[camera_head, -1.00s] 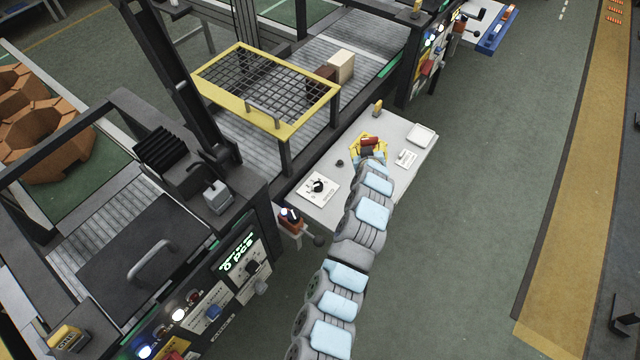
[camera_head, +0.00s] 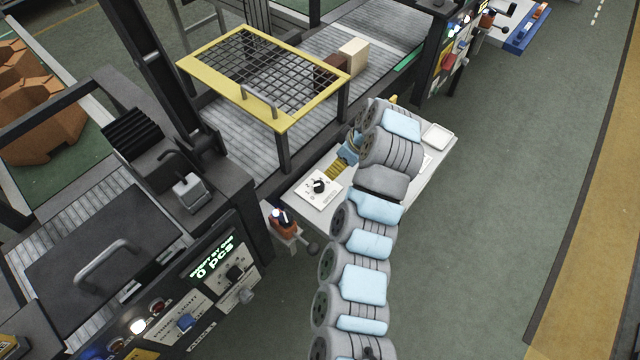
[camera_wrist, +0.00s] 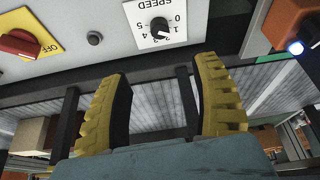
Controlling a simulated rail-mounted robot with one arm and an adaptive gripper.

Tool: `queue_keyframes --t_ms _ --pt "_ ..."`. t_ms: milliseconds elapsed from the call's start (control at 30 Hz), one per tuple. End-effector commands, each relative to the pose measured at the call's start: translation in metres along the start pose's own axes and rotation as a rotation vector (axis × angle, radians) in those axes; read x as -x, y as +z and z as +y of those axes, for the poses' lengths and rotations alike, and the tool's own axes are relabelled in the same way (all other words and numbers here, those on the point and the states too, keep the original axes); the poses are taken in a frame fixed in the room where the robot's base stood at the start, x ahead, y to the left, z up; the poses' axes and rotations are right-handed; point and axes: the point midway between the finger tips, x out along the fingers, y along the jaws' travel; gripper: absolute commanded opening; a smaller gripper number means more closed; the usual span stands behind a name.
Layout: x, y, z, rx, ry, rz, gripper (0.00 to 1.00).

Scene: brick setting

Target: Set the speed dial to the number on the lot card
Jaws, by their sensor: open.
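The speed dial is a black knob (camera_head: 319,186) on a white plate at the near left end of the grey table. In the wrist view the black knob (camera_wrist: 160,26) shows near the top, with SPEED and its numbers upside down. Its white mark points down towards the low-to-middle numbers; I cannot tell the exact one. My gripper (camera_wrist: 162,66) is open and empty, its yellow fingers apart, with the dial beyond the gap between them. In the head view my gripper (camera_head: 340,167) is just up and right of the dial plate, partly hidden by my arm. I cannot make out a lot card.
A red switch (camera_wrist: 20,43) on a yellow plate marked OFF and a small black button (camera_wrist: 95,38) share the panel. An orange box with a lit button (camera_wrist: 295,47) stands right of it. A yellow-framed mesh guard (camera_head: 265,75) stands over the conveyor beside the table (camera_head: 295,196).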

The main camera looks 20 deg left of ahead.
Motion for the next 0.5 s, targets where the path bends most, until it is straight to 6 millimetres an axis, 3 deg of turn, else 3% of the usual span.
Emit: queue_keyframes --t_ms 267,500 --pt "-0.029 0.001 0.000 0.000 0.003 -0.001 0.64" --pt "-0.068 0.001 -0.001 -0.002 -0.004 -0.002 0.64"
